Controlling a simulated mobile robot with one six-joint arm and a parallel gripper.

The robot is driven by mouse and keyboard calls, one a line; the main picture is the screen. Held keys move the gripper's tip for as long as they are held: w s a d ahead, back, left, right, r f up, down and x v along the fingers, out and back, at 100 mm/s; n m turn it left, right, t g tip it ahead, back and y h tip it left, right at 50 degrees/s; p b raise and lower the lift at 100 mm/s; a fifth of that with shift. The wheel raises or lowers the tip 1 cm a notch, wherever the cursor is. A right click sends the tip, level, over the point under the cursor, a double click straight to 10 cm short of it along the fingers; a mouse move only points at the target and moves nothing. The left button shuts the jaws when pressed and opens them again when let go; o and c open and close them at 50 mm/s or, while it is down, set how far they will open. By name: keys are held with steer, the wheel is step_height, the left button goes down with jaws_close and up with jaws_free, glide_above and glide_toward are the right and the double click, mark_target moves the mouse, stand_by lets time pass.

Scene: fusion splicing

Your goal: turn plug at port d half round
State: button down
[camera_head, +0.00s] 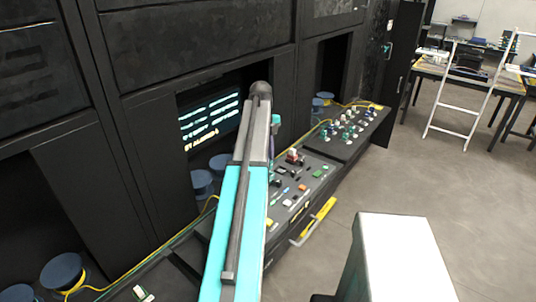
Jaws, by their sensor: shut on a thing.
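My grey and teal arm reaches up through the middle of the view and covers part of the black console. My gripper is not visible; it seems hidden behind the arm. The near console panel (313,168) carries several small coloured parts in red, green, orange and white. The far console panel (369,122) carries several teal and white plug-like parts. No port letters can be read at this size, so I cannot tell which part is the plug at port d or how it is turned.
A lit screen (209,123) sits in a dark cabinet recess. Blue spools (63,271) and yellow cable lie along the left. A yellow handle (319,217) juts from the console front. A white ladder (464,97) stands by tables. The grey floor on the right is mostly clear.

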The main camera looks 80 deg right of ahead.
steer(key=shift+f, duration=0.85)
steer(key=shift+f, duration=0.5)
stand_by(2.6)
steer(key=c, duration=1.6)
jaws_free()
steer(key=shift+w+d+r+b, duration=0.15)
steer(key=shift+w+r+b, duration=0.2)
steer(key=shift+r, duration=1.95)
steer(key=shift+w+d+r+b, duration=0.2)
steer(key=shift+r+b, duration=0.25)
steer(key=shift+r, duration=1.8)
steer(key=shift+w+d+r+b, duration=0.15)
steer(key=shift+w+r+b, duration=0.2)
steer(key=shift+r, duration=1.95)
steer(key=shift+s, duration=0.1)
